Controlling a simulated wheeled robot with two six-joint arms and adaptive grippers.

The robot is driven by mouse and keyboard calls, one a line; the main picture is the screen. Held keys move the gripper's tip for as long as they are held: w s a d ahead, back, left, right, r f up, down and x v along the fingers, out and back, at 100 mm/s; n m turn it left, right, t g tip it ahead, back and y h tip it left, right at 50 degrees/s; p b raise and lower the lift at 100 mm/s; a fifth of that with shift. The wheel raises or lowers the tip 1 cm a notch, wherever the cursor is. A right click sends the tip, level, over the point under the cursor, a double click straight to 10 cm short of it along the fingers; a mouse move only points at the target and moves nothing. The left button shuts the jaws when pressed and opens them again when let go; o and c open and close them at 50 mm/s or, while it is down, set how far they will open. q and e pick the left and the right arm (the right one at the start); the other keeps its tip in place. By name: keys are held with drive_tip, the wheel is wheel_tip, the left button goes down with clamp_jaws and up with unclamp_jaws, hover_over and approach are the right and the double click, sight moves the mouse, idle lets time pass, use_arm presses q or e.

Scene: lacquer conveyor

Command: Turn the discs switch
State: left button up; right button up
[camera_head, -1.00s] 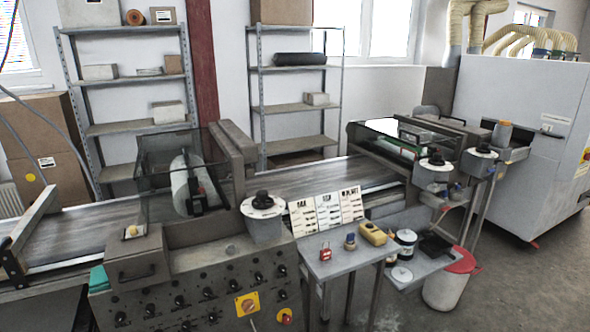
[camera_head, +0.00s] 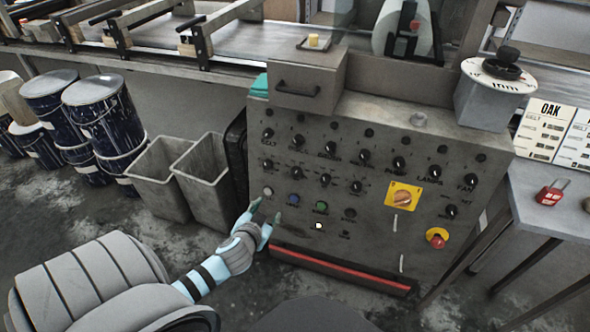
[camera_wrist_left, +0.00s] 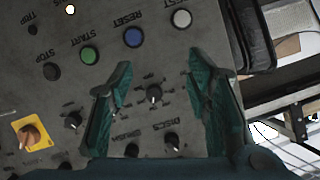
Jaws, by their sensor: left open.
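The discs switch is a small black knob (camera_head: 298,141) in the top row of the grey control panel (camera_head: 400,235), second from the left. In the left wrist view the panel shows upside down, with the discs knob (camera_wrist_left: 172,142) under its label, low between the fingers. My left gripper (camera_head: 265,211) is open and empty, in front of the panel's lower left corner by the white button. In the left wrist view its teal fingers (camera_wrist_left: 158,62) are spread either side of another black knob (camera_wrist_left: 154,93). Contact with the panel cannot be told. My right gripper is out of view.
Blue (camera_head: 293,200) and green (camera_head: 321,207) buttons, several similar knobs, a yellow-plated rotary switch (camera_head: 403,196) and a red stop button (camera_head: 437,238) crowd the panel. Grey bins (camera_head: 205,180) and dark drums (camera_head: 100,110) stand left. A side table (camera_head: 550,215) is right.

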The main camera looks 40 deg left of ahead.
use_arm(q)
wheel_tip(320, 180, up, 3)
drive_tip(key=w+t+b, duration=0.3)
drive_tip(key=b, duration=0.1)
drive_tip(key=n+t+y+b, duration=0.2)
drive_tip(key=t+b, duration=0.1)
drive_tip(key=b, duration=0.1)
approach(296, 144)
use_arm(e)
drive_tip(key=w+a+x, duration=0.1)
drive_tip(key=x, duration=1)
use_arm(q)
drive_tip(key=shift+h, duration=0.4)
drive_tip(key=b+x, duration=0.2)
drive_tip(key=x, duration=0.6)
drive_tip(key=shift+a, duration=0.2)
drive_tip(key=shift+w+a+r, duration=0.15)
drive_tip(key=shift+w+a, duration=0.05)
drive_tip(key=shift+w, duration=0.3)
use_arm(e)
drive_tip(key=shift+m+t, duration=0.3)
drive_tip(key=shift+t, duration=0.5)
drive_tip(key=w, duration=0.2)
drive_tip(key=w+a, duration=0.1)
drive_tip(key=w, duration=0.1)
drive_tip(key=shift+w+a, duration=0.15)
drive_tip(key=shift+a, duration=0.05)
use_arm(q)
clamp_jaws()
